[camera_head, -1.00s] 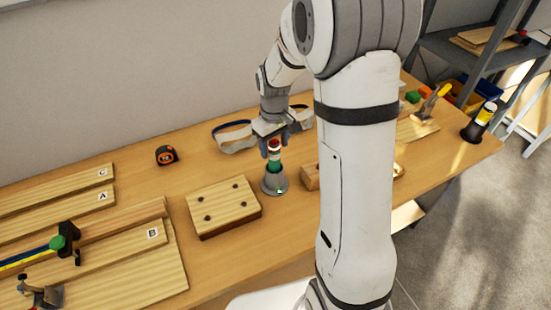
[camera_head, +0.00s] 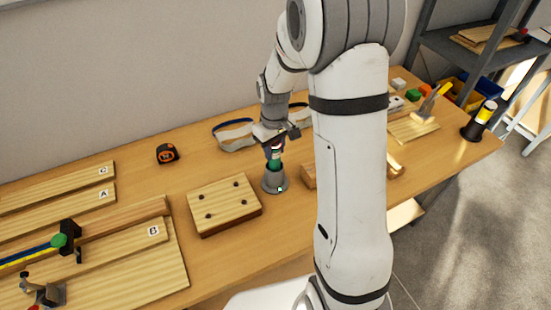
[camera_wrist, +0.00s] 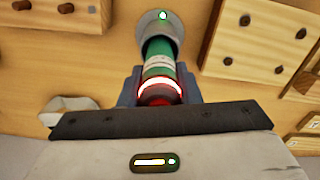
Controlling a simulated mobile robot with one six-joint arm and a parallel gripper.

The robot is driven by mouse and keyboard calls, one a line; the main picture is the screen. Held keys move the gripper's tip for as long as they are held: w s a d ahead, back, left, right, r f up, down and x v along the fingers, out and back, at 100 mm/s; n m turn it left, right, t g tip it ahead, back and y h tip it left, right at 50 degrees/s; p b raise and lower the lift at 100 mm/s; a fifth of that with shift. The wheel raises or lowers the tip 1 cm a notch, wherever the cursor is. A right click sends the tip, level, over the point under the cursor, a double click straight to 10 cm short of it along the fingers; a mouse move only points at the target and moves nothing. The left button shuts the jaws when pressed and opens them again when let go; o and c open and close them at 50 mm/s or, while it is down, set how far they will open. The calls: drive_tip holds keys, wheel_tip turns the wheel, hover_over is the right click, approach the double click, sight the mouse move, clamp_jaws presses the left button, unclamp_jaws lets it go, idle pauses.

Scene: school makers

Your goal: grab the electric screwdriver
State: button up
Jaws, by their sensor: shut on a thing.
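The electric screwdriver (camera_head: 274,160) is green with a red glowing ring and stands upright in a grey round holder (camera_head: 275,182) on the workbench. My gripper (camera_head: 273,148) is above the holder and shut on the screwdriver's upper part. In the wrist view the green body of the screwdriver (camera_wrist: 158,60) runs from between my gripper's fingers (camera_wrist: 160,88) to the grey holder (camera_wrist: 163,28). The screwdriver's lower end is hidden inside the holder.
A wooden block with several dark holes (camera_head: 224,204) lies left of the holder. Safety goggles (camera_head: 234,136) lie behind. A tape measure (camera_head: 167,154) and labelled boards (camera_head: 110,250) are further left. My arm hides part of the bench on the right.

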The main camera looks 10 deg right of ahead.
clamp_jaws()
